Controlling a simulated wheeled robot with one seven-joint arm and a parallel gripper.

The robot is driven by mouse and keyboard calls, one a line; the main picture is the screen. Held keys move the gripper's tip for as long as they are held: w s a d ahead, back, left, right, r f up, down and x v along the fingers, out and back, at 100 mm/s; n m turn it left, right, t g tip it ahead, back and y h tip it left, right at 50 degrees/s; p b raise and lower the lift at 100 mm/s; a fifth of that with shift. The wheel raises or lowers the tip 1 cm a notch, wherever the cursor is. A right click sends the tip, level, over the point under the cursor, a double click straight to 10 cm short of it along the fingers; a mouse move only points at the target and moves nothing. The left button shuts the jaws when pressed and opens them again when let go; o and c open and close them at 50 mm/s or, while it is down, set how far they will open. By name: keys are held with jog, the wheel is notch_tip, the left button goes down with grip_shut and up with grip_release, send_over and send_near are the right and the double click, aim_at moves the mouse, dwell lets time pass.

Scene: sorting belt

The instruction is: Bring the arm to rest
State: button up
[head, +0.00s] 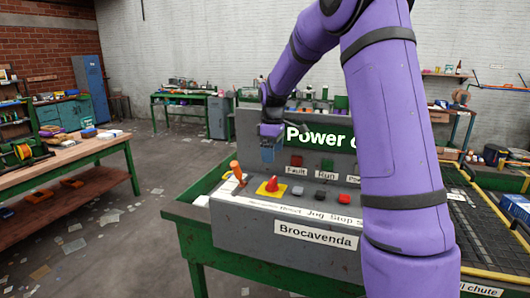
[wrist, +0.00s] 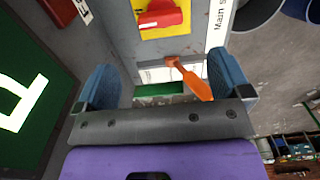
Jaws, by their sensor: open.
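My purple arm (head: 400,140) reaches up and over the control console (head: 270,235) in the head view. My gripper (head: 269,146) hangs above the left part of the console, close to its upright display panel. In the wrist view my gripper (wrist: 167,80) is open, its two blue fingers wide apart with nothing held. The orange lever (head: 237,171) stands tilted at the console's left end. In the wrist view the orange lever (wrist: 196,84) shows between the fingers, nearer the right one; I cannot tell the depth between them.
A red knob on a yellow plate (head: 271,188) and several buttons sit on the console. The green display (head: 320,136) reads "Power" and is partly hidden by my arm. A belt with yellow rails (head: 484,225) lies right. A workbench (head: 95,148) stands left, with open floor between.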

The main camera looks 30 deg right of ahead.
jog(key=s+a+r+m+t, duration=0.1)
jog(key=s+a+r+m, duration=0.1)
jog(key=s+a+r, duration=0.4)
jog(key=s+a+r+m+t, duration=0.1)
jog(key=s+a+r, duration=0.2)
jog(key=s+r, duration=0.35)
jog(key=s+a+m+t, duration=0.1)
jog(key=s+a+m, duration=0.1)
jog(key=s, duration=0.9)
jog(key=s+a+f+m+t, duration=0.1)
jog(key=s+a, duration=0.3)
jog(key=s, duration=0.7)
jog(key=shift+s+a+f+m+t, duration=0.2)
jog(key=shift+a+m+t, duration=0.1)
jog(key=shift+m+t, duration=0.5)
